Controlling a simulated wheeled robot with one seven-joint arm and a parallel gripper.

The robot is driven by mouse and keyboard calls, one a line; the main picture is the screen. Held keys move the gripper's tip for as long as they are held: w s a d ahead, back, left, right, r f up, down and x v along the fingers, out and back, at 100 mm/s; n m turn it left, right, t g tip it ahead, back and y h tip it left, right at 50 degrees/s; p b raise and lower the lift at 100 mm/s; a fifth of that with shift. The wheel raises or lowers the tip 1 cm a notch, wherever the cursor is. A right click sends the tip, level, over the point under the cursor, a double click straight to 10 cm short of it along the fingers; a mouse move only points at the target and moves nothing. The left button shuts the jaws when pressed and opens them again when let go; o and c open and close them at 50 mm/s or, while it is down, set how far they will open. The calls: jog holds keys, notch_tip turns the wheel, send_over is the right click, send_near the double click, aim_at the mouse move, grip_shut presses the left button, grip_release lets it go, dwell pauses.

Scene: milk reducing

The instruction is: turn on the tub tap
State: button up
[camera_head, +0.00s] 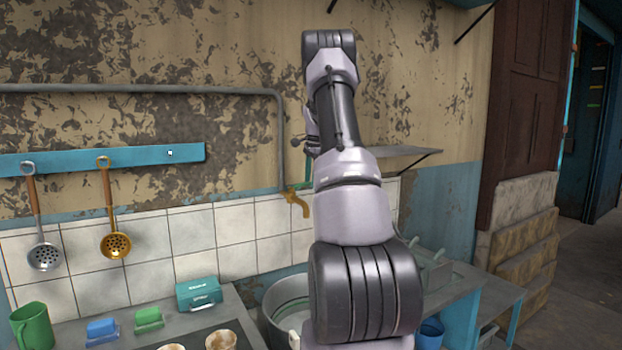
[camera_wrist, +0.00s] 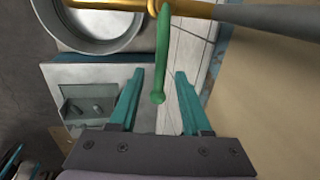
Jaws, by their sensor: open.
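The tub tap is a brass spout (camera_head: 297,203) on the grey wall pipe, above a round metal tub (camera_head: 276,318). In the wrist view the brass tap body (camera_wrist: 190,8) crosses the top, and its long green handle (camera_wrist: 162,50) points toward my gripper (camera_wrist: 159,73). My gripper's two teal fingers are open, one on each side of the handle's rounded end. Gaps show on both sides, so neither finger appears to touch it. The tub also shows in the wrist view (camera_wrist: 128,40). In the head view my arm hides most of the gripper and part of the tub.
A grey pipe (camera_head: 279,140) runs along the wall down to the tap. A small shelf (camera_head: 400,153) juts out behind my arm. The left counter holds a green mug (camera_head: 32,326), a teal box (camera_head: 198,294) and cups. Ladles hang from a blue rail (camera_head: 140,160).

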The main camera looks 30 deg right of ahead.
grip_shut()
dwell(1.3)
